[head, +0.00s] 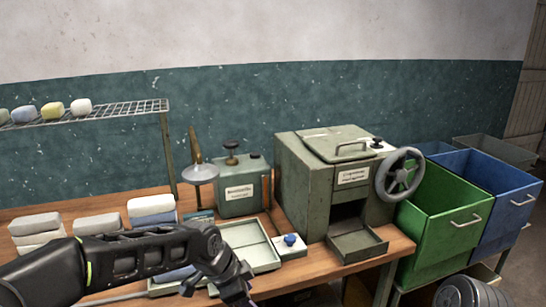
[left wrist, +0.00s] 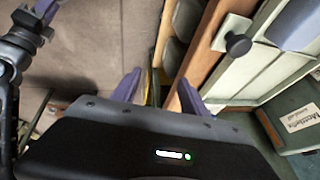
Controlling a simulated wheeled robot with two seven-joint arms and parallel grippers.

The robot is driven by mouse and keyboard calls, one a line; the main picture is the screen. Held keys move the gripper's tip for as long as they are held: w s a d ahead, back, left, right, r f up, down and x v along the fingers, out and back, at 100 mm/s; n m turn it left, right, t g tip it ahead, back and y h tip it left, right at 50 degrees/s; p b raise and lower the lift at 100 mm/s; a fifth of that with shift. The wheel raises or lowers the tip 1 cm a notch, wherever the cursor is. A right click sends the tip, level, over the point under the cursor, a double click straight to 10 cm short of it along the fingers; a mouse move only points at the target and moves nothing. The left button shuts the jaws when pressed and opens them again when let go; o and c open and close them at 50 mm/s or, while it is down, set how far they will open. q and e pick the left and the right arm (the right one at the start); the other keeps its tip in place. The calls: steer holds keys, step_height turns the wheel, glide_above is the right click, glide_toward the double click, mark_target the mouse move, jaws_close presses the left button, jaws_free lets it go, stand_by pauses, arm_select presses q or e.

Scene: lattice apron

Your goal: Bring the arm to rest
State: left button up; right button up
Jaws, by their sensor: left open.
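My left arm comes in from the left, low across the bench front in the head view. My left gripper (head: 236,290) is at the bottom edge of that view, in front of the pale green tray (head: 262,262), with its tips partly cut off. In the left wrist view my left gripper (left wrist: 160,88) has its two purple fingers apart, with nothing held between them. The wooden bench edge (left wrist: 205,50) passes close by the right finger. My right gripper is in neither view.
A grey-green machine (head: 305,180) with a handwheel (head: 400,175) and a pulled-out drawer (head: 358,246) stands right of the tray. Green (head: 435,225) and blue (head: 500,200) bins are at right; grey blocks (head: 36,222) at left.

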arm_select(q)
steer(key=s+d+f+n+h, duration=0.1)
steer(key=s+f+n, duration=0.3)
steer(key=f, duration=0.5)
steer(key=s+d+f+n+h, duration=0.1)
steer(key=s+d+f+n, duration=0.1)
steer(key=f+n, duration=0.5)
steer(key=s+a+f+n+g, duration=0.1)
steer(key=s+a+f+n, duration=0.1)
steer(key=s+f, duration=0.6)
steer(key=s+a+f+n+g+y, duration=0.1)
steer(key=s+a+f+n, duration=0.1)
steer(key=s+f, duration=0.6)
steer(key=s+n, duration=0.1)
steer(key=s, duration=0.3)
steer(key=shift+s+a+f+g, duration=0.3)
steer(key=shift+s+a+f, duration=0.05)
steer(key=shift+s+f, duration=0.05)
steer(key=shift+o, duration=0.6)
